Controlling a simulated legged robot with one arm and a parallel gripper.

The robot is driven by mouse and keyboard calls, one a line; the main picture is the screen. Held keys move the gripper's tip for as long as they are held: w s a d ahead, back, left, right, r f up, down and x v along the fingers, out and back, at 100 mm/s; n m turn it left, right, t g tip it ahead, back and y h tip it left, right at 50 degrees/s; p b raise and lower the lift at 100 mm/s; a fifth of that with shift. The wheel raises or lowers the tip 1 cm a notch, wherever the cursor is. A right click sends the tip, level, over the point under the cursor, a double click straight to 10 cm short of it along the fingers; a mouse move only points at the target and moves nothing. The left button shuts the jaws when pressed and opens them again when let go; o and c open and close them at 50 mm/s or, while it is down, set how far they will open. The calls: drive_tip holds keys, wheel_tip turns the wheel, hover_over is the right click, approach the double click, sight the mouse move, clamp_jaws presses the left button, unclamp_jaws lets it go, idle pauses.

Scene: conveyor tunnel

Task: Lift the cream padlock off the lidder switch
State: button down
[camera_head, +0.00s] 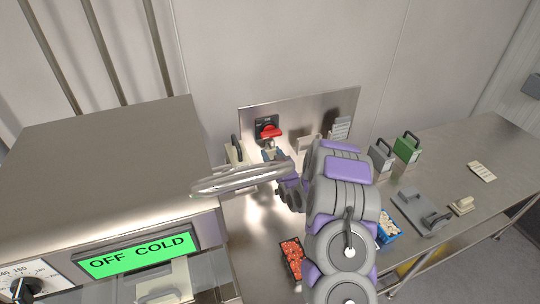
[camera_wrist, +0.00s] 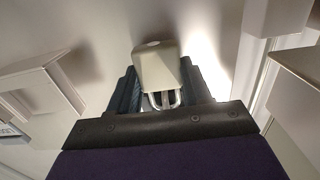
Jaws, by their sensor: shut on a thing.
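The cream padlock (camera_wrist: 155,65) fills the middle of the wrist view, its body away from me and its metal shackle (camera_wrist: 163,99) between my fingers. My gripper (camera_wrist: 163,92) is shut on it. In the head view my gripper (camera_head: 274,153) is just below the lidder switch, a red handle (camera_head: 271,131) on a black plate. The switch is on the upright metal panel (camera_head: 300,112). The padlock is mostly hidden by my gripper in the head view. I cannot tell whether the shackle still passes through the switch.
A steel machine (camera_head: 110,170) with a green "OFF COLD" display (camera_head: 138,255) stands at left. A metal loop (camera_head: 238,179) juts out near my arm.

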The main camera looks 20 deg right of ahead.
drive_tip(key=s, duration=0.6)
idle(0.7)
drive_tip(key=shift+s, duration=0.15)
